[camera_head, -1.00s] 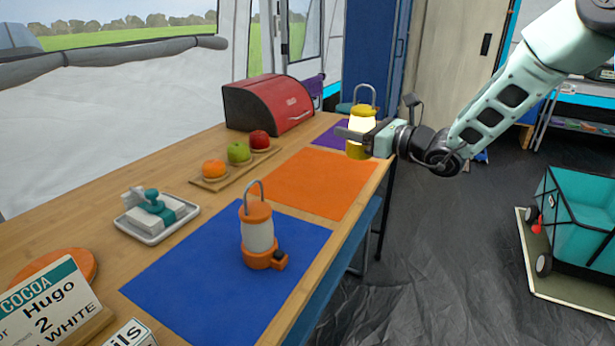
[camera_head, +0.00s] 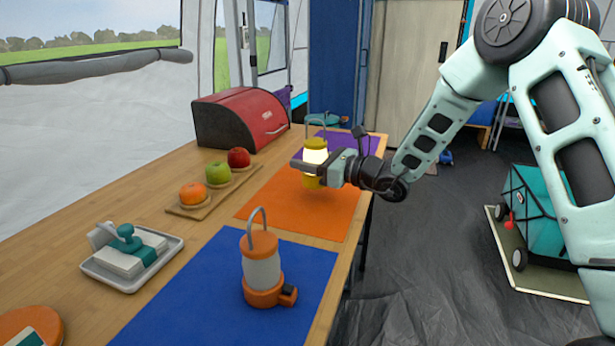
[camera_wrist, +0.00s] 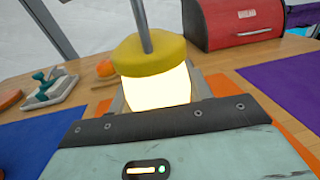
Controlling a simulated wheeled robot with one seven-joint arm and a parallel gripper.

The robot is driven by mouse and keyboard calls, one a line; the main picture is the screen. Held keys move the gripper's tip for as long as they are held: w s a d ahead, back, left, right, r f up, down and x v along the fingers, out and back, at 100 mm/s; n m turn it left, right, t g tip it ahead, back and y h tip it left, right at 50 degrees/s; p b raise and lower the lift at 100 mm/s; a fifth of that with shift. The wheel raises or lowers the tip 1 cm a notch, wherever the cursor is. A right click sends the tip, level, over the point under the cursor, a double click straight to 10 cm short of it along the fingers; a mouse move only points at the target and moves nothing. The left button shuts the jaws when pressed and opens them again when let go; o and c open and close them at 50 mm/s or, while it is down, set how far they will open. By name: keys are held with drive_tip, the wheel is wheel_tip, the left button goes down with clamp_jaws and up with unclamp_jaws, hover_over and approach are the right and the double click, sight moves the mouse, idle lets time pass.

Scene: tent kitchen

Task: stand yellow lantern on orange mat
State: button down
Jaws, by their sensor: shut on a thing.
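The yellow lantern (camera_head: 314,158) is lit, with a yellow cap, a yellow base and a grey handle. My gripper (camera_head: 313,167) is shut around its middle and holds it roughly upright over the far part of the orange mat (camera_head: 300,214). Its base looks a little above the mat, but the exact gap is hard to tell. In the wrist view the lantern's yellow cap (camera_wrist: 148,54) and glowing body fill the space between the fingers, and its base is hidden.
An orange lantern (camera_head: 262,268) stands on the blue mat (camera_head: 200,300) in front. A purple mat (camera_head: 362,144) lies beyond. A red bread box (camera_head: 240,118), a board of fruit (camera_head: 210,195) and a white tray (camera_head: 132,270) line the left side.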

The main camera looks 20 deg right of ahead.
drive_tip(key=shift+f+b, duration=0.35)
drive_tip(key=shift+f, duration=1.35)
drive_tip(key=shift+f, duration=0.1)
drive_tip(key=c, duration=0.6)
unclamp_jaws()
drive_tip(key=shift+f, duration=0.1)
drive_tip(key=shift+c, duration=0.2)
drive_tip(key=shift+r, duration=0.25)
drive_tip(key=p+v, duration=0.1)
drive_tip(key=v, duration=1.1)
drive_tip(key=shift+d+f, duration=0.1)
